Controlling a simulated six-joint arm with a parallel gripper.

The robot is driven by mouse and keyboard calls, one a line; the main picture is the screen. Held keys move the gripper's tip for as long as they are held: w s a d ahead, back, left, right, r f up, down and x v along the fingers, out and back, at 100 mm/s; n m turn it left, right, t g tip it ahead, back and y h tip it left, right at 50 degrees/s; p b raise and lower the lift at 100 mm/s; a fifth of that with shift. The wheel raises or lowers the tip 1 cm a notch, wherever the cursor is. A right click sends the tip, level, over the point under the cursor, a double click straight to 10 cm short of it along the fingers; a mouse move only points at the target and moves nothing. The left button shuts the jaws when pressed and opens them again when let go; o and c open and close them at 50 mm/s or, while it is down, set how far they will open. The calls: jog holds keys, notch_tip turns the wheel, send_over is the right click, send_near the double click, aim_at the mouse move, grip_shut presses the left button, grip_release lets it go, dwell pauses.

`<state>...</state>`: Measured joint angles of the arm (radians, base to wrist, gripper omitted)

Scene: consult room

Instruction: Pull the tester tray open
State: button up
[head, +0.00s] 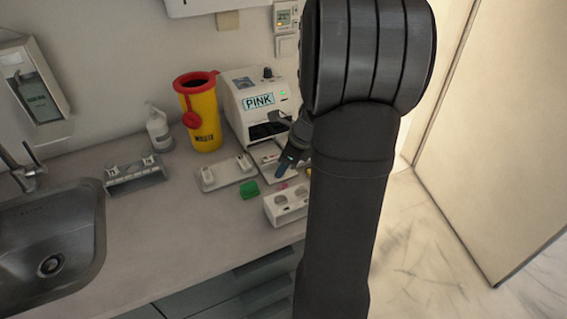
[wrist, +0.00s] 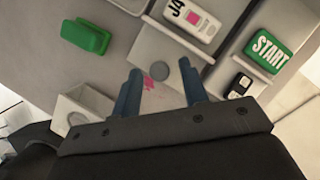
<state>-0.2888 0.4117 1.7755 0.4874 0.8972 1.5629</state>
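The tester is a white box (head: 258,108) with a PINK screen and a dark opening low in its front, at the back of the counter in the head view. A pale tray-like piece (head: 267,155) sits low before it, partly hidden by my arm. In the wrist view a pale panel (wrist: 165,55) with a grey round disc lies just beyond my fingertips; it looks like the same piece. My gripper (wrist: 161,82) is open, its two blue fingers apart with nothing held. It also shows in the head view (head: 288,163), close before the tester. Contact with the tray cannot be told.
A tray with white cassettes (head: 228,174), a green block (head: 249,190) and a white rack with round holes (head: 288,207) lie nearby. A yellow waste bin (head: 205,125) stands left of the tester. A green START label (wrist: 267,52) shows right of my fingers.

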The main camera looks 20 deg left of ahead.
jog(key=v, duration=1.7)
jog(key=shift+r, duration=0.15)
jog(key=shift+d, duration=0.1)
jog(key=x, duration=1.7)
jog(key=shift+a, duration=0.25)
jog(key=v, duration=1.6)
jog(key=shift+d, duration=0.25)
